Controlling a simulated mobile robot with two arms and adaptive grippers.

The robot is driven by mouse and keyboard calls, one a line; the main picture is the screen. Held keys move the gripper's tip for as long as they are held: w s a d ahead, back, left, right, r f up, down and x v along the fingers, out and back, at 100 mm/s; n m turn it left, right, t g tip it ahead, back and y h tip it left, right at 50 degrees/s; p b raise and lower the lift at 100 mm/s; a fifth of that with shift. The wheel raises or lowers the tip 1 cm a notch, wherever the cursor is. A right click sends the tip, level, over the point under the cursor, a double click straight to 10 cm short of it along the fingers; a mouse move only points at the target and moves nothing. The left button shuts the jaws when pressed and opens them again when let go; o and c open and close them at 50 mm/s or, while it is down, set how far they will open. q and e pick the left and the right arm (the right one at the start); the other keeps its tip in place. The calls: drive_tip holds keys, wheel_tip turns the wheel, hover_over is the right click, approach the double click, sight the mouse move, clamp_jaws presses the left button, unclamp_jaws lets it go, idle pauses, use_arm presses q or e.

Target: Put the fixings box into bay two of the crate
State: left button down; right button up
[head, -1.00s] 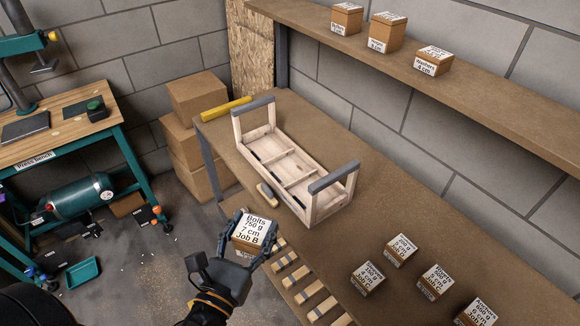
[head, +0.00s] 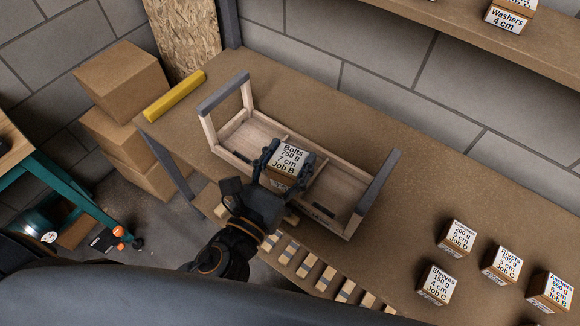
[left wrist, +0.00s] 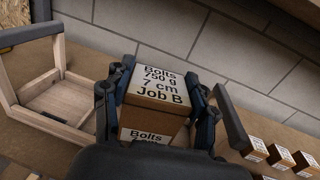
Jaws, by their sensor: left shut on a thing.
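The fixings box, a cardboard box whose white label reads "Bolts 750 g 7 cm Job B" (head: 295,158), is gripped between the fingers of my left gripper (head: 289,163). It also shows upright in the left wrist view (left wrist: 155,88). The pale wooden crate (head: 223,93) with grey end handles stands on the bench. In the head view the box is over the crate's middle part and hides some dividers and the near rim there. I cannot tell how high it is above the bays. The bays at both ends look empty. My right gripper is out of view.
Several labelled boxes, one reading "Sleeves" (head: 436,284), stand at the right on the bench (head: 420,215). A yellow bar (head: 174,96) lies on its left end. A shelf (head: 455,25) with a Washers box (head: 511,15) runs above. Cartons (head: 122,78) stand left.

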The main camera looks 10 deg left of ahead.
use_arm(q)
drive_tip(key=d+f+m+h+b, duration=0.1)
drive_tip(key=d+m+h, duration=0.1)
drive_tip(key=d, duration=0.3)
drive_tip(key=shift+g, duration=0.4)
drive_tip(key=w+a+f+b, duration=0.1)
drive_tip(key=w+a+f, duration=0.1)
drive_tip(key=w+f, duration=0.1)
drive_tip(key=w+a+f+b, duration=0.1)
drive_tip(key=w+a+f, duration=0.1)
drive_tip(key=w+f, duration=0.2)
drive_tip(key=w+a+f+b, duration=0.2)
drive_tip(key=w+f, duration=0.2)
drive_tip(key=f, duration=0.1)
drive_tip(key=shift+w+a+f, duration=0.2)
drive_tip(key=shift+a+f, duration=0.05)
drive_tip(key=shift+a, duration=0.1)
drive_tip(key=shift+f, duration=0.25)
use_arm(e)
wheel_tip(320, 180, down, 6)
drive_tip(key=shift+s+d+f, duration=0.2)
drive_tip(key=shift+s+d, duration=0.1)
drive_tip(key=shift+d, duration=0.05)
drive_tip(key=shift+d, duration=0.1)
